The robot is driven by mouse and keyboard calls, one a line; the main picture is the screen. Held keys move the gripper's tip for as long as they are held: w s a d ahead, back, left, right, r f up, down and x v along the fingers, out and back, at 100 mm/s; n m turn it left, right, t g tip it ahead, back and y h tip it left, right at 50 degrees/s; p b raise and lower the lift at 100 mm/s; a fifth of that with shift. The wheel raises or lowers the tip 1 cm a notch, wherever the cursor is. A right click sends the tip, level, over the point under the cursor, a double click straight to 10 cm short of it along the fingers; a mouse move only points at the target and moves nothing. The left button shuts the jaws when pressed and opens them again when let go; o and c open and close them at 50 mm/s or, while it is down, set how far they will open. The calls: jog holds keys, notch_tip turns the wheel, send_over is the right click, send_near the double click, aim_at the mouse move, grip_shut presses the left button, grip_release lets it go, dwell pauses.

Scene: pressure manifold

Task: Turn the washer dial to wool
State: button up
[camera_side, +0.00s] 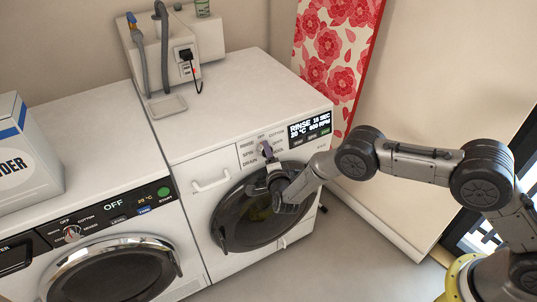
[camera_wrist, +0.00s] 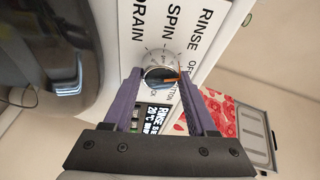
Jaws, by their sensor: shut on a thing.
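The right washer (camera_side: 190,150) has a round silver dial (camera_wrist: 160,60) on its front panel. In the side view my gripper (camera_side: 266,150) covers most of the dial. In the wrist view my gripper (camera_wrist: 159,75) has its two purple fingers on either side of the dial, shut on it. An orange mark shows on the dial's right part; which label it points to is unclear. RINSE, SPIN and DRAIN are printed large beside it. The washer's display (camera_side: 310,124) reads RINSE 16 SEC, 20 °C, 800 RPM. I cannot make out a wool label.
A left machine (camera_side: 90,110) stands beside it with its own dial (camera_side: 72,233) and a display reading OFF. A powder box (camera_side: 28,160) sits on top of it. The washer's round door (camera_side: 240,225) lies just below my gripper. A floral board (camera_side: 335,50) stands behind.

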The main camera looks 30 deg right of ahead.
jog(key=m+g, duration=0.1)
jog(key=m, duration=0.2)
jog(key=m+g, duration=0.1)
jog(key=m, duration=0.2)
jog(key=shift+w+r, duration=0.1)
jog(key=shift+r, duration=0.1)
jog(key=m+y, duration=0.1)
jog(key=m, duration=0.1)
jog(key=m+g+y, duration=0.1)
jog(key=m, duration=0.2)
jog(key=shift+d+r+m, duration=0.1)
jog(key=shift+m, duration=0.2)
jog(key=m+y, duration=0.2)
jog(key=m, duration=0.2)
jog(key=shift+d+g, duration=0.1)
jog(key=shift+g, duration=0.3)
jog(key=m+y, duration=0.2)
jog(key=m, duration=0.2)
jog(key=shift+m, duration=0.5)
jog(key=o, duration=1.4)
jog(key=shift+c, duration=0.2)
jog(key=shift+n, duration=0.3)
